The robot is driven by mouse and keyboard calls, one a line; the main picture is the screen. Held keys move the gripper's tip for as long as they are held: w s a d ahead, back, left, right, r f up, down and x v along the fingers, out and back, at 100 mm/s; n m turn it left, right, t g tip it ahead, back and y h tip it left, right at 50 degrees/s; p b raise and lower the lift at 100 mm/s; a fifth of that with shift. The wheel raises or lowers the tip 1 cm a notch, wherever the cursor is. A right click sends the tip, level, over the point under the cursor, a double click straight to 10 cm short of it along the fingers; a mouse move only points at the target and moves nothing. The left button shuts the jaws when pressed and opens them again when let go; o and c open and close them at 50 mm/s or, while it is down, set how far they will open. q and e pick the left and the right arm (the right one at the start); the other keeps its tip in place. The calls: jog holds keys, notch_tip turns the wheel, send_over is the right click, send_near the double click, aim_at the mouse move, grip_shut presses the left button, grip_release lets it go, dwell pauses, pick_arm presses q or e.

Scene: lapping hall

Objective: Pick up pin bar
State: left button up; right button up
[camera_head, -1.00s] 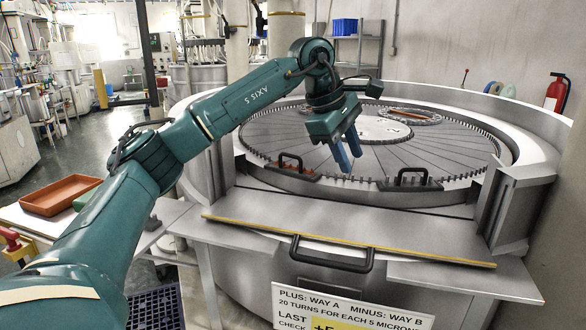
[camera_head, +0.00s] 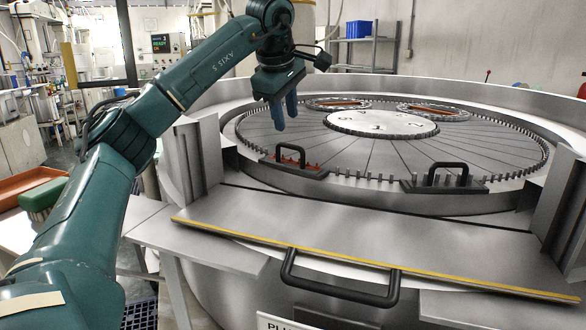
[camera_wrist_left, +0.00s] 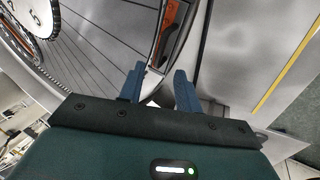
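Two short bars with black loop handles sit on the toothed rim of the big round machine in the head view. The left bar (camera_head: 293,166) shows red-orange along its base; the right bar (camera_head: 446,184) is grey. I cannot tell for certain which is the pin bar. My left gripper (camera_head: 284,115) hangs fingers down above and behind the left bar, apart from it. Its two blue fingers are open and empty. In the left wrist view, the fingers (camera_wrist_left: 157,88) show a gap between them, with an orange piece (camera_wrist_left: 172,25) beyond. My right gripper is out of view.
The steel front shelf (camera_head: 360,245) with a yellow edge is bare. A black handle (camera_head: 340,290) juts out below it. An orange tray (camera_head: 18,187) and a green brush (camera_head: 42,196) lie at the left. Upright steel walls flank the opening.

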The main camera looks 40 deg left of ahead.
aim_at(290, 146)
pick_arm(q)
jog(key=x, duration=0.9)
jog(key=shift+a+f, duration=0.1)
jog(key=shift+f, duration=0.25)
grip_shut()
jog(key=shift+r, duration=0.1)
